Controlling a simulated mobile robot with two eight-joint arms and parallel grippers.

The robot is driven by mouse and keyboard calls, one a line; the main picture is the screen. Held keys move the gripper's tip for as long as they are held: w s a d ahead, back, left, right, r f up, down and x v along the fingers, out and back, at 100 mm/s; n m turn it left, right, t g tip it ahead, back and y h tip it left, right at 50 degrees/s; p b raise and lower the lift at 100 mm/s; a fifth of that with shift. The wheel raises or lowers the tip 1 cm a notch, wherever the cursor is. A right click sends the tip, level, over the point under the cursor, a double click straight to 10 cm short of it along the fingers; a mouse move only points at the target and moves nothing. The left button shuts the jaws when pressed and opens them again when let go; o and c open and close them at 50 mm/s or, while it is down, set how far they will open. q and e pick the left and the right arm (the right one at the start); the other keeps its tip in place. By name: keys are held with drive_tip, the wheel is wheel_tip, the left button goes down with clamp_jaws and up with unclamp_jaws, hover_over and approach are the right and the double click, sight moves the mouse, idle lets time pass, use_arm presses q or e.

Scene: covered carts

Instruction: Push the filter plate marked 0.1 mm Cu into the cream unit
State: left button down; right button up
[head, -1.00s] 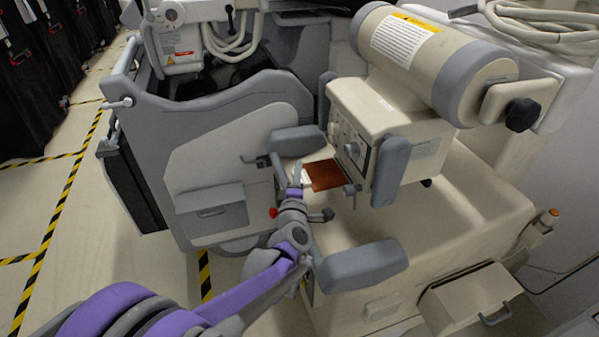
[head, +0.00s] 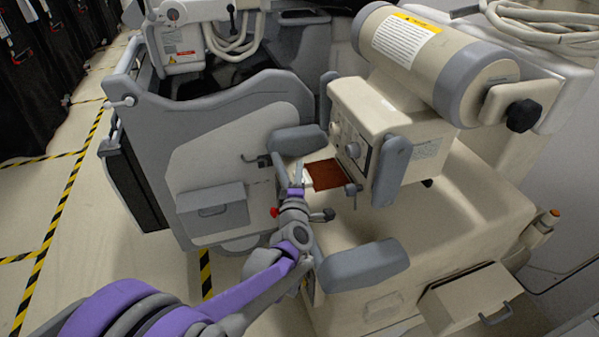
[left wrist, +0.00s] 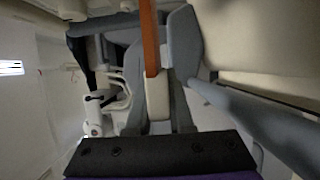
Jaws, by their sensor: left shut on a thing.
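The filter plate (head: 326,175) is a flat copper-coloured sheet with a pale tab on its left end. In the head view its right end reaches the lower left side of the cream unit (head: 378,118); I cannot tell how far in it sits. Any marking on it is unreadable. My left gripper (head: 299,178) is shut on the pale tab, left of the unit. In the left wrist view the plate (left wrist: 149,40) shows edge-on as an orange strip running up from the tab (left wrist: 157,98). My right gripper is not in view.
Grey pads flank the plate: one behind (head: 298,139), one in front (head: 361,265), and one on the unit (head: 391,172). A small knobbed lever (head: 353,190) stands beside the plate's right end. The cream cart top (head: 430,215) is bare right of the plate.

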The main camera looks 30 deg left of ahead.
sight(323, 167)
use_arm(q)
drive_tip(key=shift+w+d+b, duration=0.2)
drive_tip(key=shift+w+d, duration=0.9)
drive_tip(key=shift+w, duration=0.2)
drive_tip(key=shift+w+d+b, duration=0.2)
drive_tip(key=shift+w+d, duration=0.85)
drive_tip(key=shift+w, duration=0.2)
idle(0.7)
drive_tip(key=c, duration=0.7)
unclamp_jaws()
drive_tip(key=shift+s, duration=0.15)
